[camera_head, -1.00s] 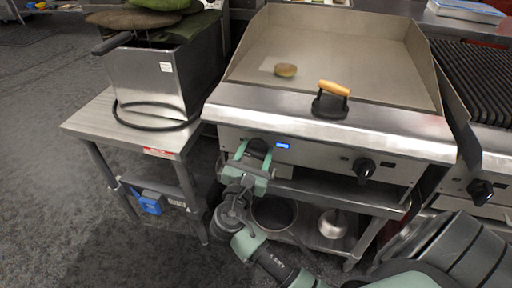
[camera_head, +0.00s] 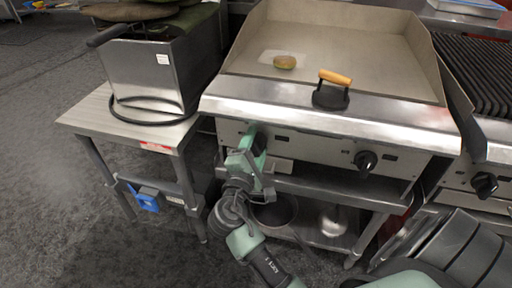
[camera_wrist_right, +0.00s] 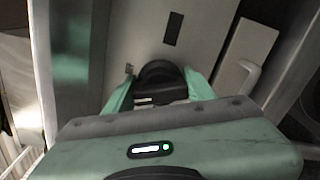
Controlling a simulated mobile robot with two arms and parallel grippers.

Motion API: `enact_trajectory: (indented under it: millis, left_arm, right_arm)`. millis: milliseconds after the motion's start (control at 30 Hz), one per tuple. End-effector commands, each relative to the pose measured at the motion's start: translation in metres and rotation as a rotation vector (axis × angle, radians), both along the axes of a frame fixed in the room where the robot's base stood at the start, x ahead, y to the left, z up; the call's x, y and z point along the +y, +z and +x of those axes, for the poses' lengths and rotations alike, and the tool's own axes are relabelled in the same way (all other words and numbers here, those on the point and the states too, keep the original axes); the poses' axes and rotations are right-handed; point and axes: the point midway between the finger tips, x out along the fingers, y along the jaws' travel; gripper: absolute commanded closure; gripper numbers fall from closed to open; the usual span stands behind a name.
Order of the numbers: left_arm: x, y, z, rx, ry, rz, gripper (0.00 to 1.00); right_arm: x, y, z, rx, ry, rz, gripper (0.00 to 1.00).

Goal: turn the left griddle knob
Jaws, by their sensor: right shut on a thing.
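The left griddle knob (camera_head: 260,143) is black and sits on the front panel of the griddle (camera_head: 310,122). My right gripper (camera_head: 251,147) is shut on this knob, with its green fingers on either side of it and the hand tilted. In the right wrist view the knob (camera_wrist_right: 160,82) sits between the two fingers of my right gripper (camera_wrist_right: 161,90). In the head view the fingers and hand partly hide the knob. My left gripper is not in view.
The right griddle knob (camera_head: 365,160) is free. A round patty (camera_head: 285,62) and a press with a wooden handle (camera_head: 332,90) lie on the griddle top. A steel fryer (camera_head: 150,75) stands on a side table (camera_head: 84,113) at left. A pot (camera_head: 273,212) sits below the griddle.

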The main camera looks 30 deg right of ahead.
Motion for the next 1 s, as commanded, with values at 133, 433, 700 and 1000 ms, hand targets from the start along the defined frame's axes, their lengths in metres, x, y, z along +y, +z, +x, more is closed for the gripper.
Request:
enact_trajectory:
  millis: [133, 433, 700, 1000]
  left_arm:
    - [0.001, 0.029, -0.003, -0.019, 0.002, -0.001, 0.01]
    - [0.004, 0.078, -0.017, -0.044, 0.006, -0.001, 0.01]
    - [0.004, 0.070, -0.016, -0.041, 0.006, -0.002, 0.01]
    - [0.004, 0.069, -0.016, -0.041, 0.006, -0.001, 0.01]
  right_arm:
    - [0.001, -0.006, 0.000, -0.093, 0.001, 0.087, 0.86]
    - [0.001, -0.006, 0.000, -0.244, 0.000, 0.217, 0.86]
    - [0.001, -0.005, 0.000, -0.309, 0.000, 0.273, 0.86]
    - [0.001, -0.005, 0.000, -0.324, 0.000, 0.285, 0.86]
